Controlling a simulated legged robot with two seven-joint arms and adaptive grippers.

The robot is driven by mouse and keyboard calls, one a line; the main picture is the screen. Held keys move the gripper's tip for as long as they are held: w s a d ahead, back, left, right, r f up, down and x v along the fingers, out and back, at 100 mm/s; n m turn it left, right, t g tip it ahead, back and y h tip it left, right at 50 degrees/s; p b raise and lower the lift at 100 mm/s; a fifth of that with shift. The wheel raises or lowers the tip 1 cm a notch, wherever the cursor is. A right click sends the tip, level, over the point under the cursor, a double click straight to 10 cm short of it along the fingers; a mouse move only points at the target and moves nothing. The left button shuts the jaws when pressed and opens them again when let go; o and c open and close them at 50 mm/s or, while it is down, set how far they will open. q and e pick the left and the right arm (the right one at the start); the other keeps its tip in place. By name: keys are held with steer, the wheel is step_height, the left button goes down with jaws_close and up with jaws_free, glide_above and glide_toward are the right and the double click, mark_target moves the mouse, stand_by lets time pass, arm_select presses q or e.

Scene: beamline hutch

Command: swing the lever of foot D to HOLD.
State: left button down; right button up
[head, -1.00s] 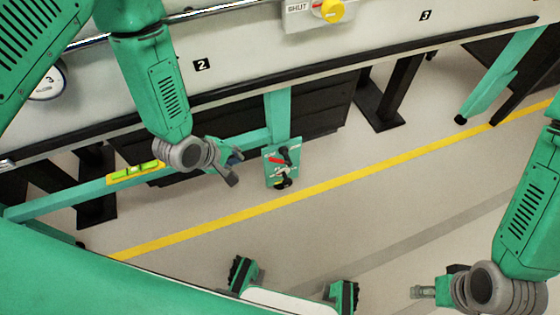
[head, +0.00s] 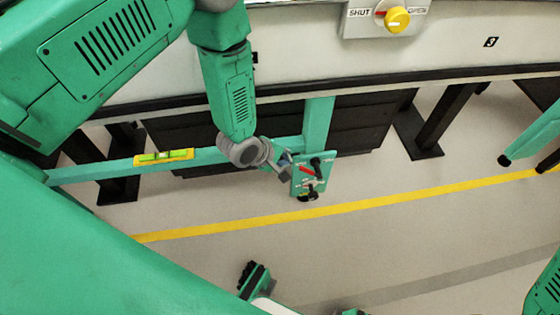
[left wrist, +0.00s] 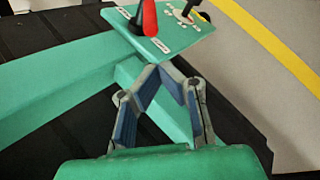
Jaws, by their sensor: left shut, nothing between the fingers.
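A teal plate (head: 299,184) sits at the lower end of a teal leg under the bench. It carries a red lever (head: 306,170) and black handles (head: 317,165); its lettering is too small to read. In the left wrist view the plate (left wrist: 181,42) is at the top, with the red and black lever (left wrist: 149,18) standing on it. My left gripper (head: 287,173) is beside the plate's left edge. In the left wrist view its fingertips (left wrist: 168,73) converge, shut and empty, just below the plate's near edge. Whether they touch it I cannot tell. My right gripper is out of view.
A teal beam (head: 100,171) runs left from the leg, bearing a yellow spirit level (head: 165,157). A panel with a yellow knob (head: 397,18) is on the bench front above. Black bench legs (head: 425,130) stand to the right. Floor with a yellow line (head: 400,201) is clear.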

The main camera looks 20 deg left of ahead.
mark_target(307, 171)
arm_select(q)
steer(key=w+d+f+b, duration=0.2)
steer(key=d+f, duration=0.1)
steer(key=shift+d+f, duration=0.2)
steer(key=shift+f, duration=0.1)
steer(key=shift+a, duration=0.15)
